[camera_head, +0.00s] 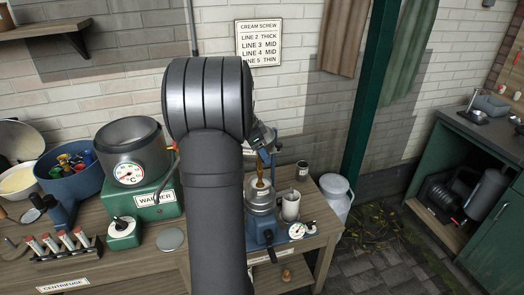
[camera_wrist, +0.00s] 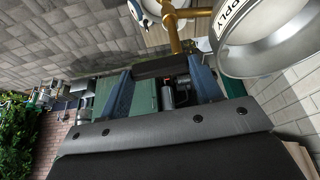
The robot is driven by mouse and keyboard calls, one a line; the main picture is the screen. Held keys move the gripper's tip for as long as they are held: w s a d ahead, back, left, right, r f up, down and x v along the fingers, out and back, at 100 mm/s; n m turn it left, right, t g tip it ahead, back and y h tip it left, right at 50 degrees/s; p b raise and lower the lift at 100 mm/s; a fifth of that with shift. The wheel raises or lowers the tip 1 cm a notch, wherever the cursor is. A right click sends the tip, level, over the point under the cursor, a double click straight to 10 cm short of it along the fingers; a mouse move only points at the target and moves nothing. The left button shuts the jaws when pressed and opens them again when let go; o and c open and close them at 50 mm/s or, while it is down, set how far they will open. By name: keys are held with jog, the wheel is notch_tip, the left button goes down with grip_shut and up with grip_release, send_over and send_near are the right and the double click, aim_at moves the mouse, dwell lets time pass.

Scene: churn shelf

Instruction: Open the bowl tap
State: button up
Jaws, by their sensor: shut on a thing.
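In the wrist view, the brass bowl tap (camera_wrist: 175,32) sticks out beside a silver bowl (camera_wrist: 285,52) marked with a label ending in "PPLY". A dark bar (camera_wrist: 155,67), seemingly the tap's handle, lies across the end of the brass stem. My gripper (camera_wrist: 166,70) has its two blue fingers on either side of this bar, shut on it. In the head view, my arm covers much of the middle, and I cannot make out the grip there. A brass part (camera_head: 260,170) shows above the metal and blue machine (camera_head: 262,205).
A milk can (camera_head: 337,195) stands right of the bench.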

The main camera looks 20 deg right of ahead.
jog(key=shift+a+m, duration=0.15)
jog(key=shift+m, duration=0.35)
jog(key=o, duration=1)
jog(key=v, duration=1.7)
jog(key=shift+w+r, duration=0.25)
jog(key=shift+w, duration=0.15)
jog(key=shift+f, duration=0.1)
jog(key=x, duration=1.7)
jog(key=shift+s+f, duration=0.15)
jog(key=shift+s, duration=0.2)
